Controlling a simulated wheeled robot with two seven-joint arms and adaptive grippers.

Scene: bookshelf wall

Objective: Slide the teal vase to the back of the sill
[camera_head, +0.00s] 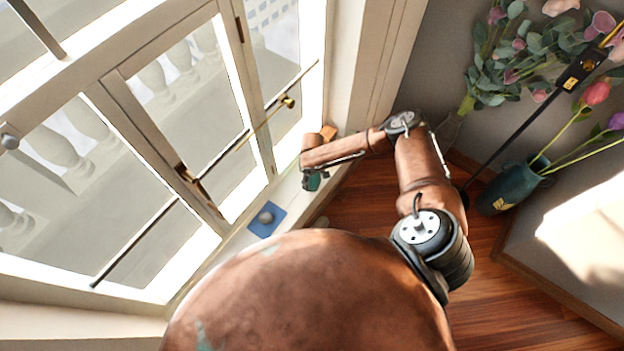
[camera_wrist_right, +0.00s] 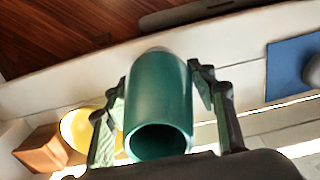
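The teal vase (camera_wrist_right: 158,105) is a smooth open cylinder between the fingers of my right gripper (camera_wrist_right: 160,85) in the right wrist view. The fingertips meet its sides, and its round mouth faces the camera. In the head view, the vase (camera_head: 312,182) shows as a small teal patch at the end of my right arm, mostly covered by the gripper (camera_head: 309,172). It is over the white sill (camera_head: 290,190) beside the window. The vase's base is hidden, so I cannot tell how it meets the sill. My left gripper is not in view.
A blue mat (camera_head: 262,226) with a grey round object (camera_head: 266,217) is on the sill. A wooden block (camera_wrist_right: 42,150) and a yellow round object (camera_wrist_right: 84,128) are on the vase's other side. A dark teal vase (camera_head: 512,187) with tulips stands far right.

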